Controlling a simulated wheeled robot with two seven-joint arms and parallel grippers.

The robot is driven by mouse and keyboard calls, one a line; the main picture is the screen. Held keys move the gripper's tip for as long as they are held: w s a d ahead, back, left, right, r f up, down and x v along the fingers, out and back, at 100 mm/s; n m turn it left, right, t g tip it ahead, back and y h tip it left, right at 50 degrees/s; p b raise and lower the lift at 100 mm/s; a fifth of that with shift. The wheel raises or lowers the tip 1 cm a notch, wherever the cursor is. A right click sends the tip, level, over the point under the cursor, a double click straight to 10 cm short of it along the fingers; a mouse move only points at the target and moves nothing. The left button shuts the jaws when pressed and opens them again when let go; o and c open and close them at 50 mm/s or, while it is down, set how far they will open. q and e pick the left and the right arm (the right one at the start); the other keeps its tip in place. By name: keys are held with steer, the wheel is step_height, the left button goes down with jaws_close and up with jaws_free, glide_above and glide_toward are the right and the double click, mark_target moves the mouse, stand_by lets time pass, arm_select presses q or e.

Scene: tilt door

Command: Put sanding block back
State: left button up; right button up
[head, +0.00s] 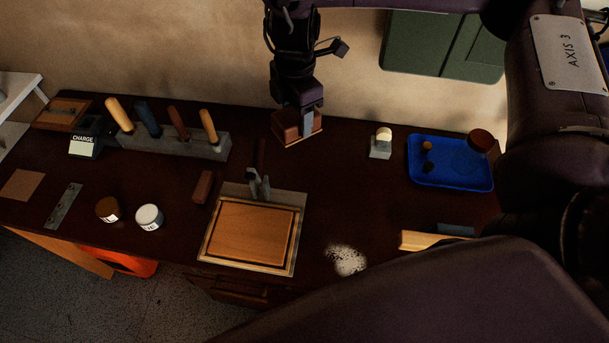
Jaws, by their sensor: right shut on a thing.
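My right gripper (312,98) reaches down from the top middle in the head view. It is shut on a reddish-brown block with a pale lower edge, which looks like the sanding block (288,128). The block is at the back of the dark workbench (340,190), near the wall. I cannot tell whether its underside touches the bench. The fingers partly cover the block. My left gripper is not in view.
A framed wooden panel (250,233) lies at the front, with a hammer-like tool (258,180) behind it. A tool holder (200,145) and two jars (149,216) stand left. A blue tray (450,182) is right; white powder (347,260) lies in front. The middle right is fairly clear.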

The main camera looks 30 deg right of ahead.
steer(key=n, duration=0.5)
steer(key=shift+w+d+f, duration=0.3)
steer(key=shift+d, duration=0.1)
steer(key=n, duration=0.4)
steer(key=shift+w+d+f+n+b, duration=0.2)
steer(key=shift+d+f+n+b, duration=0.05)
steer(key=shift+d+n+b, duration=0.15)
steer(key=n, duration=0.4)
steer(key=shift+w+d+f+n, duration=0.2)
steer(key=shift+d+n, duration=0.1)
steer(key=shift+d, duration=0.1)
steer(key=n, duration=0.3)
steer(key=shift+w+d+f+n, duration=0.2)
steer(key=shift+d+n, duration=0.1)
steer(key=shift+n, duration=0.1)
steer(key=shift+f, duration=0.1)
steer(key=shift+n, duration=0.3)
step_height(320, 180, down, 16)
steer(key=b, duration=0.4)
steer(key=shift+f+b, duration=0.1)
steer(key=shift+b, duration=0.2)
step_height(320, 180, down, 3)
steer(key=shift+f+b, duration=0.15)
steer(key=shift+b, duration=0.45)
steer(key=shift+f, duration=0.1)
